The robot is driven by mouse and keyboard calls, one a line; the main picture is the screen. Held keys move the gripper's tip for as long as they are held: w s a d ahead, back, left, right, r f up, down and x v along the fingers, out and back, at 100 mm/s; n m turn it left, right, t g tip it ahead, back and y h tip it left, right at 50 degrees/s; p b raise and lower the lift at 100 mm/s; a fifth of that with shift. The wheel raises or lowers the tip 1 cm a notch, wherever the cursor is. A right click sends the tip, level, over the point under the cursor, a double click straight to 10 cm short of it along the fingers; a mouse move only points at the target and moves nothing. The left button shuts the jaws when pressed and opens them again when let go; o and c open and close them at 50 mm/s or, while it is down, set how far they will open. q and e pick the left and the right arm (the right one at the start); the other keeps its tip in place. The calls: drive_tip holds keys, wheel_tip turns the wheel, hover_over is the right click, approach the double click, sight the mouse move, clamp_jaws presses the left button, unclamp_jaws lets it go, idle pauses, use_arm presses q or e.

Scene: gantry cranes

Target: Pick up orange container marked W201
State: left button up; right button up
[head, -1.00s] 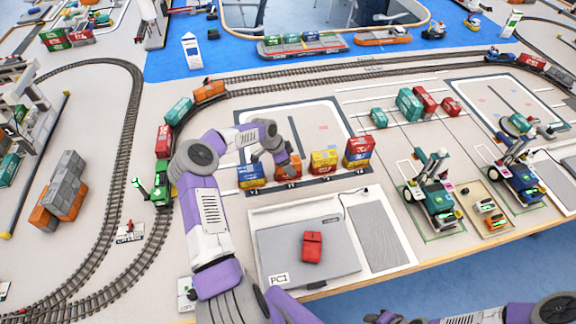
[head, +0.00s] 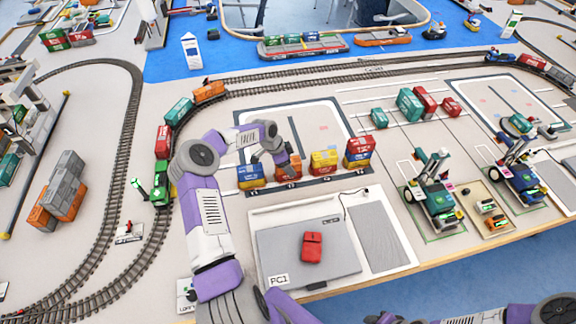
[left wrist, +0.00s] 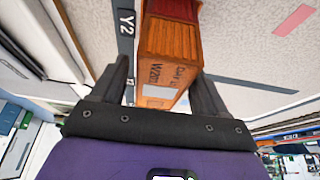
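The orange container marked W201 (left wrist: 165,58) shows in the left wrist view, its lettered end turned to the camera. In the head view the orange container (head: 287,172) stands in a row of colored containers, partly hidden by my left gripper. My left gripper (left wrist: 162,88) is open, one dark finger on each side of the container; a gap shows at the left finger, and contact at the right finger is unclear. In the head view my left gripper (head: 277,163) is at the container's top. My right arm shows at the bottom edge; its gripper is out of view.
A blue-and-yellow stack (head: 250,177) stands left of the orange container. Train tracks curve behind and left.

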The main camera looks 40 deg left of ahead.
use_arm(q)
drive_tip(key=c, duration=1)
drive_tip(key=shift+o, duration=0.2)
